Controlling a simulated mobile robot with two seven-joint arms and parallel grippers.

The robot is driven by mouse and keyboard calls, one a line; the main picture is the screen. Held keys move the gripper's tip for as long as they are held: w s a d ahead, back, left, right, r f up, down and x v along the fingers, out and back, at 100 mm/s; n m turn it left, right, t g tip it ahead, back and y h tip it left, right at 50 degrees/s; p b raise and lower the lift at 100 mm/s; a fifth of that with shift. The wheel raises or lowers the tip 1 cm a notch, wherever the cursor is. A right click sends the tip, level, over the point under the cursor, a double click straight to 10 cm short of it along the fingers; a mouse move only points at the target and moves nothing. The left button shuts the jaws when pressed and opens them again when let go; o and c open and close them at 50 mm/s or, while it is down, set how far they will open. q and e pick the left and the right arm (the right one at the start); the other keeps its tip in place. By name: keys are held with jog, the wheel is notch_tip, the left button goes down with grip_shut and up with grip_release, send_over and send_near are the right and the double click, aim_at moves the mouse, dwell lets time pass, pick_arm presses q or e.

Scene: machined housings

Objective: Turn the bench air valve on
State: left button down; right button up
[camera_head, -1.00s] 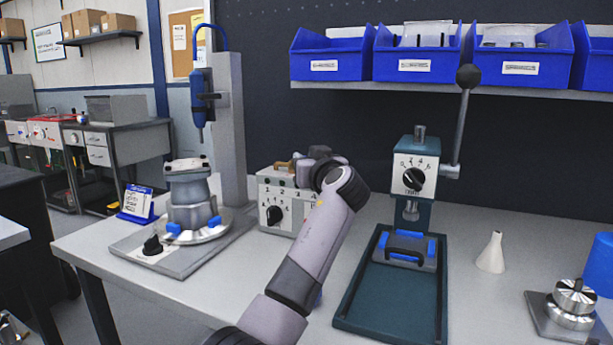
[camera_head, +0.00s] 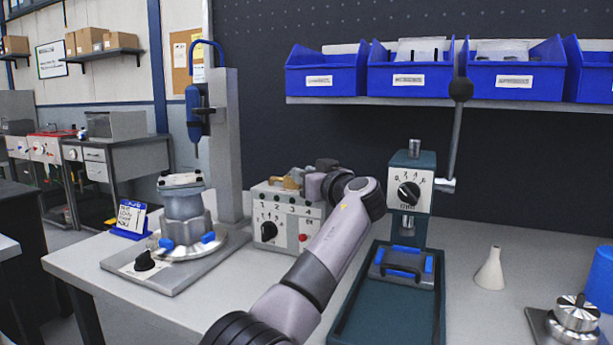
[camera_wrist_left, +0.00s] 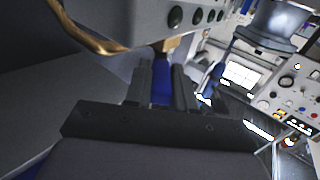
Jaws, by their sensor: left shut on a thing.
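The bench air valve shows in the left wrist view as a blue lever (camera_wrist_left: 162,90) below a brass fitting (camera_wrist_left: 171,45), beside the grey control box. My left gripper (camera_wrist_left: 160,78) is shut on the blue lever, with one dark finger on each side of it. In the head view my left gripper (camera_head: 325,166) is behind the top right of the control box (camera_head: 284,213), mostly hidden by my own wrist. A brass part (camera_head: 290,182) shows on top of the box. The lever is hidden in the head view. My right gripper is not in view.
A fixture with a metal housing (camera_head: 184,218) stands left of the box. A green press (camera_head: 410,190) with a long lever stands to the right. A white cone (camera_head: 490,270) and a metal part (camera_head: 575,314) are farther right. Blue bins (camera_head: 410,70) hang above.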

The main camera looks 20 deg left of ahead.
pick_arm(q)
jog(key=c, duration=1)
grip_release()
jog(key=shift+b+v, duration=0.3)
jog(key=shift+v, duration=3.25)
